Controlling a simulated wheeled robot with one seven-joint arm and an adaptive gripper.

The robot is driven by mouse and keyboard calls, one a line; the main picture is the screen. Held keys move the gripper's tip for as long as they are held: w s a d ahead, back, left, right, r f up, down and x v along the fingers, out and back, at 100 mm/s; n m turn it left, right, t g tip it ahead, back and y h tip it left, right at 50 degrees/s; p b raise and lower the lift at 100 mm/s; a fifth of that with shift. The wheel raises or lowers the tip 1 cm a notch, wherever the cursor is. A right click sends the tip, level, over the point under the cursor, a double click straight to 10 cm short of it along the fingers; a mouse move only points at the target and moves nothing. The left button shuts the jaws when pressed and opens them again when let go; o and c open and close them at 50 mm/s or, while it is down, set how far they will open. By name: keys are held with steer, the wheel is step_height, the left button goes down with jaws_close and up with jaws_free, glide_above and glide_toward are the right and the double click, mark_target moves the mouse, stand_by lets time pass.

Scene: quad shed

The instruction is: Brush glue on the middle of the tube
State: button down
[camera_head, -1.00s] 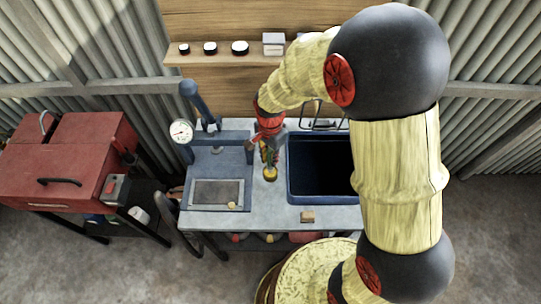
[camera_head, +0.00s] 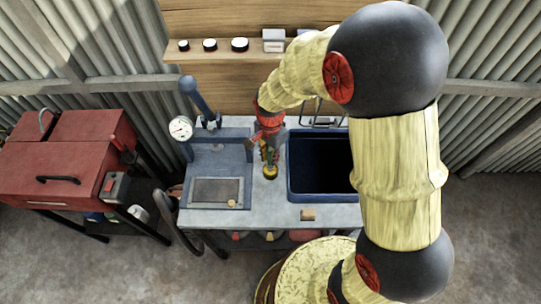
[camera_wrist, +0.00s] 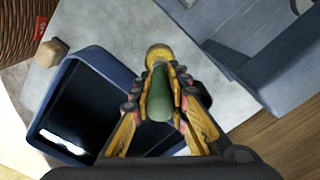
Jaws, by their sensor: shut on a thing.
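My gripper (camera_head: 269,150) is over the worktable, between the blue press and the blue basin. In the wrist view its yellow fingers (camera_wrist: 160,108) are shut on a green rounded handle (camera_wrist: 160,95), which looks like the glue brush. Below the handle is a small yellow round pot (camera_head: 270,174), which also shows in the wrist view (camera_wrist: 158,52). The brush's lower end is hidden, and I cannot tell whether it is in the pot. A black curved tube-like thing (camera_head: 172,222) hangs at the table's left edge; I cannot tell whether it is the task's tube.
The blue press (camera_head: 219,142) with a gauge stands left on the worktable (camera_head: 260,217). The dark-filled blue basin (camera_head: 322,198) is on the right. A small tan block (camera_head: 308,214) lies at the front edge.

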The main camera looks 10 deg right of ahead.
steer(key=shift+f, duration=0.55)
stand_by(1.2)
steer(key=shift+r, duration=0.1)
steer(key=shift+r+p, duration=2.45)
steer(key=shift+r, duration=1)
